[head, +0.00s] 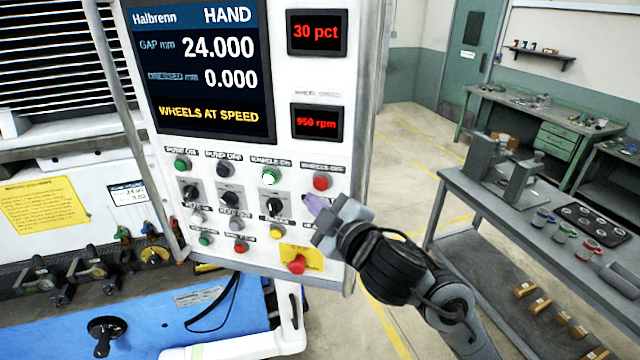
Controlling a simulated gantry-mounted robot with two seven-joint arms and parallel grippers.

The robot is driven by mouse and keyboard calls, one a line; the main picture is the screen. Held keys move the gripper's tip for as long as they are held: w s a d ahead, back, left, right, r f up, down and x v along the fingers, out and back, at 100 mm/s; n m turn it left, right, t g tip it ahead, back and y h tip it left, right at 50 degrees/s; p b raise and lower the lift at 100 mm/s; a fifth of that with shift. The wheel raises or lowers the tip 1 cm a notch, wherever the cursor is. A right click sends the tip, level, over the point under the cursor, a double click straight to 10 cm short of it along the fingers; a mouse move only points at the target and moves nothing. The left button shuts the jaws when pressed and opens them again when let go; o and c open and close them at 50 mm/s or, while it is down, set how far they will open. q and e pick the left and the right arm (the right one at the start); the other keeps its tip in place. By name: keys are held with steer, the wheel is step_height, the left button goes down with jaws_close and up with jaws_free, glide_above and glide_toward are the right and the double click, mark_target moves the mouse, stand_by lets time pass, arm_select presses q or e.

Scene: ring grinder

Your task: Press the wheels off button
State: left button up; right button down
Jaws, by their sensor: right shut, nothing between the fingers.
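The wheels off button (321,182) is a red round button at the right end of the top button row on the white control panel (345,130). Its label sits just above it. My right gripper (311,203) is shut and empty, just below the button in the picture, pointing towards the panel. A small gap shows between the fingertips and the button; whether they touch the panel I cannot tell. The wheels on button (270,176) to its left is green and looks lit. The screen (212,70) reads "WHEELS AT SPEED". My left gripper is not in view.
Other buttons and rotary switches fill the panel's lower part. A red emergency stop (297,264) on a yellow plate sits below my right gripper. A grey bench (480,200) with parts stands at the right. Open floor lies behind the panel.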

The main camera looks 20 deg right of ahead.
mark_target(315, 187)
steer(key=shift+w+d, duration=0.65)
steer(key=shift+w, duration=0.2)
steer(key=shift+w+d+p, duration=0.3)
steer(key=shift+w+d, duration=0.05)
steer(key=shift+w, duration=0.1)
stand_by(2.1)
steer(key=shift+w+d+f, duration=0.3)
steer(key=shift+d, duration=0.15)
stand_by(0.6)
steer(key=shift+a, duration=0.2)
stand_by(0.5)
steer(key=shift+s+a+r, duration=0.1)
steer(key=shift+s+a, duration=0.05)
steer(key=shift+a, duration=0.25)
steer(key=shift+s+a+r, duration=0.1)
steer(key=shift+s+a, duration=0.05)
steer(key=shift+a, duration=0.25)
steer(key=shift+s, duration=0.1)
